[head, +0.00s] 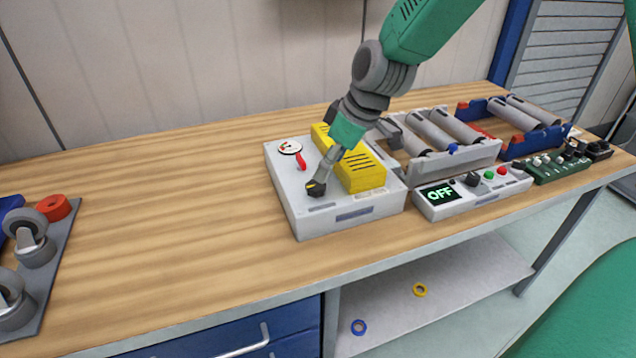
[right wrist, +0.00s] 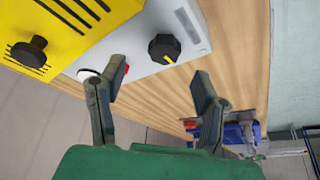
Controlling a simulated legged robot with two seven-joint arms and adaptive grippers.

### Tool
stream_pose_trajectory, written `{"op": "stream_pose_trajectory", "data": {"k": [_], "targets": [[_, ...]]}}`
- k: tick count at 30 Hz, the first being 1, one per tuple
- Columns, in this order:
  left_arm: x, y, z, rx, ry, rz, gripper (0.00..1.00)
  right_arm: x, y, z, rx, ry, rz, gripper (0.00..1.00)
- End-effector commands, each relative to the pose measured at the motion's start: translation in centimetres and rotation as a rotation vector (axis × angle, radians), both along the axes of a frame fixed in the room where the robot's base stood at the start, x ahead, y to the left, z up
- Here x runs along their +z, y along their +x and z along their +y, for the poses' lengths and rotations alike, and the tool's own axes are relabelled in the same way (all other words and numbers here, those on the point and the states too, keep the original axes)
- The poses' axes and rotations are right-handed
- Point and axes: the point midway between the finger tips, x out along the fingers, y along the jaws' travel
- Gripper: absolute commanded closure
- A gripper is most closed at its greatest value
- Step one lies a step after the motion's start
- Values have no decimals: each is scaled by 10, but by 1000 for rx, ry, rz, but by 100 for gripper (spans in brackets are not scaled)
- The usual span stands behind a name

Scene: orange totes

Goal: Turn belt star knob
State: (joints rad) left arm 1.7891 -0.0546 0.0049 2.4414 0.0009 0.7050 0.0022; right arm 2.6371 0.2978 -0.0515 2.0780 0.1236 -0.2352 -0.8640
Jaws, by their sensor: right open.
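A black knob with a yellow mark (head: 316,188) sits on the front left of a light grey box (head: 310,218). It also shows in the right wrist view (right wrist: 165,48), ahead of the fingers. Another black knob (right wrist: 30,50) is on the slotted yellow cover (head: 362,172) of that box. A small blue knob (head: 452,149) is on the grey roller frame. I cannot tell for sure which is the star knob. My right gripper (head: 326,172) is open and empty, its fingers apart, close to the yellow-marked knob. My left gripper is not in view.
A dial with a red lever (head: 300,158) is behind the knob. A panel reading OFF (head: 470,194) and a roller frame (head: 475,152) stand to the right. Casters (head: 32,240) lie on a plate at left. The bench (head: 180,230) between is clear.

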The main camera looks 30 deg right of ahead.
Motion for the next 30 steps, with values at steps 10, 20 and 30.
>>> {"op": "stream_pose_trajectory", "data": {"k": [10, 20, 30], "targets": [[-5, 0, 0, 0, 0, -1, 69, -51, 17, 12, -1, 0, 0, 43], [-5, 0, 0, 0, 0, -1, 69, -58, 20, 12, 0, 0, -1, 43], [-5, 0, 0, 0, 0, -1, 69, -57, 20, 12, -2, -1, -3, 92]]}}
